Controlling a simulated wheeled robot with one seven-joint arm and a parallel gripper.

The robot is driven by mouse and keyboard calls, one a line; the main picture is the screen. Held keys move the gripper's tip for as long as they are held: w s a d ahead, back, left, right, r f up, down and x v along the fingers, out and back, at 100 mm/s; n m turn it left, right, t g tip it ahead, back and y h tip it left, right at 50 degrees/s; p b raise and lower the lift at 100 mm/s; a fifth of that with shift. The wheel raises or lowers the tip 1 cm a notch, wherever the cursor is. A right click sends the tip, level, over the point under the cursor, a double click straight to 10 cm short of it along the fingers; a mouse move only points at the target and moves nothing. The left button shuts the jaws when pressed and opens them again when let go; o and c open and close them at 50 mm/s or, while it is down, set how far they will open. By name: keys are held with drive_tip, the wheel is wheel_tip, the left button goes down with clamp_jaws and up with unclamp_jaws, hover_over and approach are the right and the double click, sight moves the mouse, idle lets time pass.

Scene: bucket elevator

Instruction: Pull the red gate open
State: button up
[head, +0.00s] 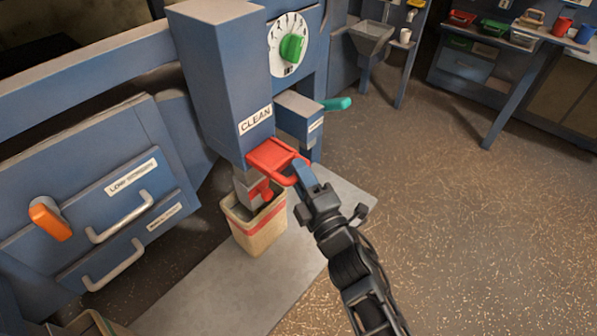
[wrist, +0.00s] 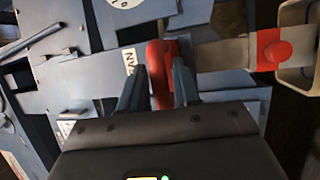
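The red gate (head: 272,156) is a flat red plate with a loop handle, set at the foot of the blue column labelled CLEAN. My gripper (head: 303,176) is at the handle's right end in the head view. In the wrist view the red handle (wrist: 160,72) lies between the two fingers of my gripper (wrist: 160,92). The handle fills the gap, and the fingers look shut on it. The finger contact itself is partly hidden. Below the gate, a grey spout with a red part (head: 257,190) points down into a tan bin.
The tan bin with a red stripe (head: 257,230) stands under the spout. A teal handle (head: 336,104) sticks out right of the column, and a green knob (head: 292,47) sits on the dial above. Blue drawers (head: 110,190) are at left. The floor at right is clear.

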drive_tip(key=shift+o, duration=0.9)
drive_tip(key=p+v, duration=0.1)
drive_tip(key=v, duration=0.6)
drive_tip(key=shift+s+d, duration=0.2)
drive_tip(key=shift+s, duration=0.15)
drive_tip(key=s+d+m+h, duration=0.2)
drive_tip(key=s+d+m, duration=0.25)
drive_tip(key=s, duration=0.35)
drive_tip(key=s+d+r+m+h, duration=0.1)
drive_tip(key=s+d+m+h, duration=0.2)
drive_tip(key=s+m, duration=0.35)
drive_tip(key=s+d+m+h, duration=0.2)
drive_tip(key=s+d+m, duration=0.15)
drive_tip(key=s, duration=0.55)
drive_tip(key=s+d+r+m+g+h, duration=0.1)
drive_tip(key=s+d+r+m, duration=0.3)
drive_tip(key=s, duration=0.3)
drive_tip(key=s+d+r+m+g+h, duration=0.1)
drive_tip(key=s+d+r+m, duration=0.3)
drive_tip(key=s+r, duration=0.2)
drive_tip(key=shift+s+g+h, duration=0.3)
drive_tip(key=shift+s, duration=0.15)
